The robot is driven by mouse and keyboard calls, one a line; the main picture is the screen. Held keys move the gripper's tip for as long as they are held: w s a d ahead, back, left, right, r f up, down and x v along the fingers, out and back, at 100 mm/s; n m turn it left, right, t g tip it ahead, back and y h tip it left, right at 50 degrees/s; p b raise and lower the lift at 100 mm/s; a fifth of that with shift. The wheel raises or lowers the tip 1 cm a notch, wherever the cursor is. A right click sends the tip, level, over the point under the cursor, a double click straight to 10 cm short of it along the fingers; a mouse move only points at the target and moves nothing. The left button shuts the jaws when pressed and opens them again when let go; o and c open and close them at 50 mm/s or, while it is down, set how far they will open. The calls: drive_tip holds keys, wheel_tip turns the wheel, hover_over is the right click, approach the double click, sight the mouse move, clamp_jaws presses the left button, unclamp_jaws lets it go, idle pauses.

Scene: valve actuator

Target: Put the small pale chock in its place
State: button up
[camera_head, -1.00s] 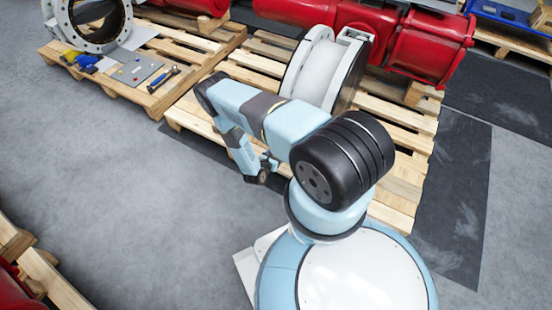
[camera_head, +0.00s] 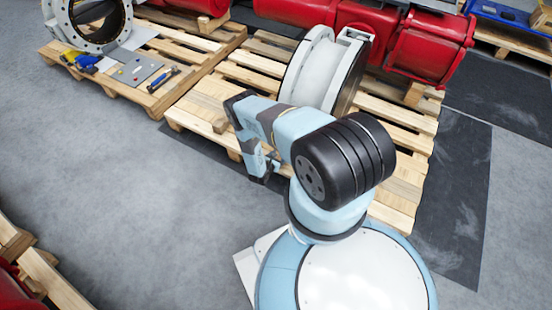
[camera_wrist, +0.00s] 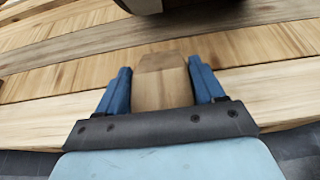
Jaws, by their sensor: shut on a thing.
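The small pale wooden chock (camera_wrist: 160,88) is between the blue fingers of my gripper (camera_wrist: 163,84) in the wrist view. My gripper is shut on it, and its far end points toward the dark round part at the top of that view. The pallet slats (camera_wrist: 60,80) lie below and around the chock; I cannot tell whether it touches them. In the head view the pallet (camera_head: 400,185) bears the white and black flanged wheel-like part (camera_head: 318,75). My own arm hides my fingers and the held chock there.
A small wooden block (camera_head: 221,126) lies on the pallet left of my arm. Red valve bodies (camera_head: 425,48) stand behind. A left pallet holds a flanged ring (camera_head: 50,20), a grey plate (camera_head: 137,72) and tools. The grey floor at left is clear.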

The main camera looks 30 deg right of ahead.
drive_tip(key=o, duration=1.2)
drive_tip(key=v, duration=1.2)
drive_tip(key=shift+s+f, duration=0.1)
